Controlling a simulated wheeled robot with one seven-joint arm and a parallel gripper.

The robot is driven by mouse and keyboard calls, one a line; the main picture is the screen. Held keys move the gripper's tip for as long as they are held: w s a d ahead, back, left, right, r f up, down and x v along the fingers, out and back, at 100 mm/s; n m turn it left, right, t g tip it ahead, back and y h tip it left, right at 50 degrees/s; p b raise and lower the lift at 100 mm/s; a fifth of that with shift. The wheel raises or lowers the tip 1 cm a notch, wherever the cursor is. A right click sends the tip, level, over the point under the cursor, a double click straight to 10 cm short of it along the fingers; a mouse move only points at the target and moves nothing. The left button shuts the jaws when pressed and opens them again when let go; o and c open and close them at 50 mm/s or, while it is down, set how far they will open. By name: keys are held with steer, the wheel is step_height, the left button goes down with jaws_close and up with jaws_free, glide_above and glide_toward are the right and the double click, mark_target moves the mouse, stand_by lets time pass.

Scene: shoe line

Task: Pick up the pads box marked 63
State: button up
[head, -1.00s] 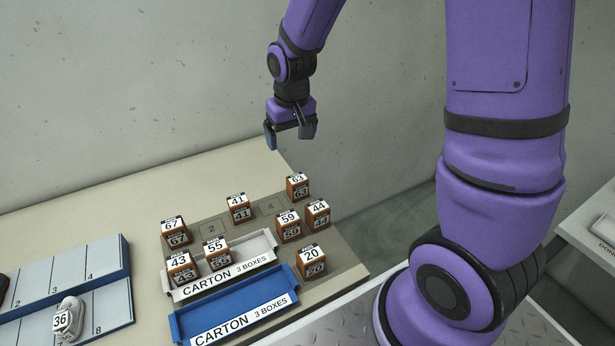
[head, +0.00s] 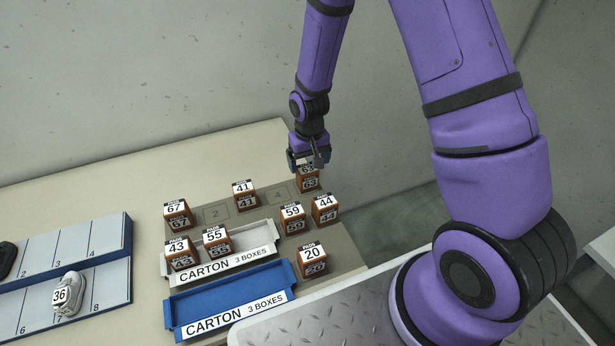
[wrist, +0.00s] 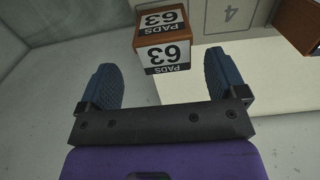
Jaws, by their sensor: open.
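The pads box marked 63 (head: 309,182) is a small brown box with white number labels. It stands at the back right corner of the brown mat, its top partly hidden by my gripper (head: 308,160) in the head view. In the wrist view the box (wrist: 163,40) shows upside down, just beyond and between my two blue fingertips (wrist: 165,80). My gripper is open, with nothing between its fingers, and is close above or beside the box. I cannot tell whether they touch.
Boxes 44 (head: 325,209) and 59 (head: 293,219) stand nearest box 63. Box 41 (head: 245,196) is farther left, past empty slot 4 (head: 278,194). A white carton (head: 262,236) holds boxes 43 and 55; a blue carton (head: 225,300) is empty. Box 20 (head: 312,260) stands at the front right.

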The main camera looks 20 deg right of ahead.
mark_target(307, 168)
steer(key=shift+a+f, duration=0.15)
steer(key=shift+f, duration=1.3)
steer(key=shift+a+f, duration=0.1)
steer(key=shift+f, duration=1.3)
steer(key=shift+c, duration=0.4)
steer(key=c, duration=0.9)
